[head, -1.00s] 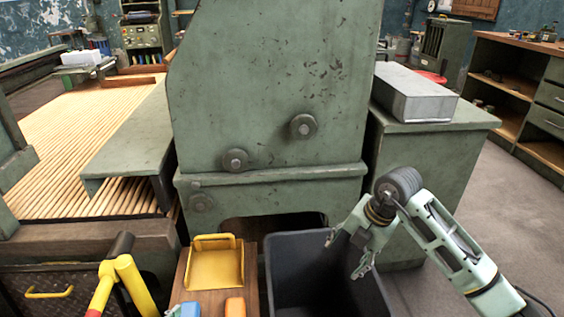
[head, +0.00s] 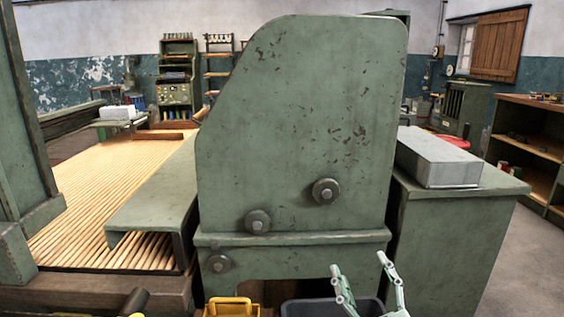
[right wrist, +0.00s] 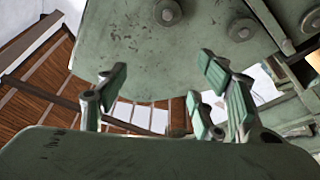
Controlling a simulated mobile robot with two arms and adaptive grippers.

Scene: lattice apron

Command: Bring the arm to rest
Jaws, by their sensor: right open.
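My right gripper (head: 359,262) shows at the bottom of the head view, right of centre. Its pale green fingers point upward, spread apart with nothing between them. It stands in front of the green machine (head: 290,130), with the black bin (head: 300,307) low behind or beside it. In the right wrist view the same fingers (right wrist: 165,88) are wide apart and empty, with green machine panels and knobs beyond. Most of my right arm is below the head view's edge. My left gripper is not in view.
A grey metal box (head: 438,158) lies on a green cabinet (head: 455,230) at the right. A yellow tray (head: 232,307) shows at the bottom edge. A slatted wooden bed (head: 120,190) spreads at the left. Open floor (head: 500,275) lies right of the cabinet.

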